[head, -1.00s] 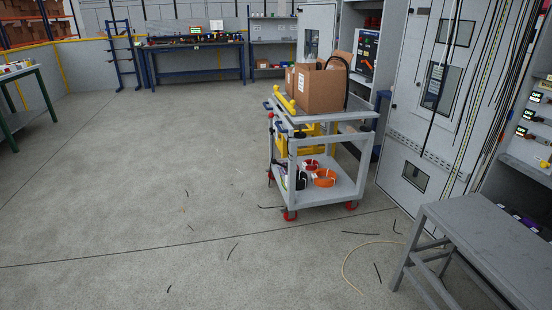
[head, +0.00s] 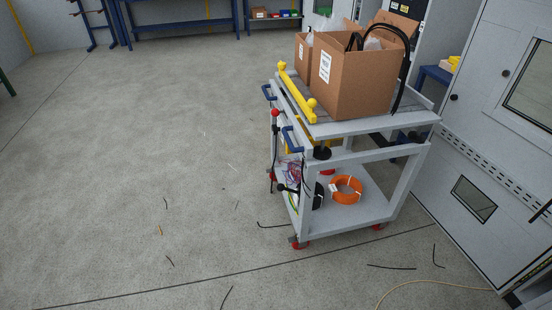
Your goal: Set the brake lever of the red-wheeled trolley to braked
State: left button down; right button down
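The red-wheeled trolley (head: 375,128) is a grey two-shelf cart right of the middle in the head view. A red caster (head: 299,244) shows at its near corner. A yellow bar (head: 297,90) lies along its left end, with blue handles (head: 288,139) below it. A thin dark rod with a red knob (head: 276,113) stands at the left end. A dark lever with a black knob (head: 282,188) shows lower down there. I cannot tell which of these is the brake lever, nor its setting. Neither gripper is in view.
Cardboard boxes (head: 352,78) stand on the trolley top, and an orange cable coil (head: 346,189) lies on its lower shelf. A grey cabinet (head: 487,140) stands close on the right. Cable scraps lie on the floor (head: 130,180), which is otherwise clear to the left.

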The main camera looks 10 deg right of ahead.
aim_at(281, 187)
jog(key=i+l, duration=0.1)
jog(key=i, duration=0.4)
jog(key=i+l+u, duration=0.1)
jog(key=i, duration=0.4)
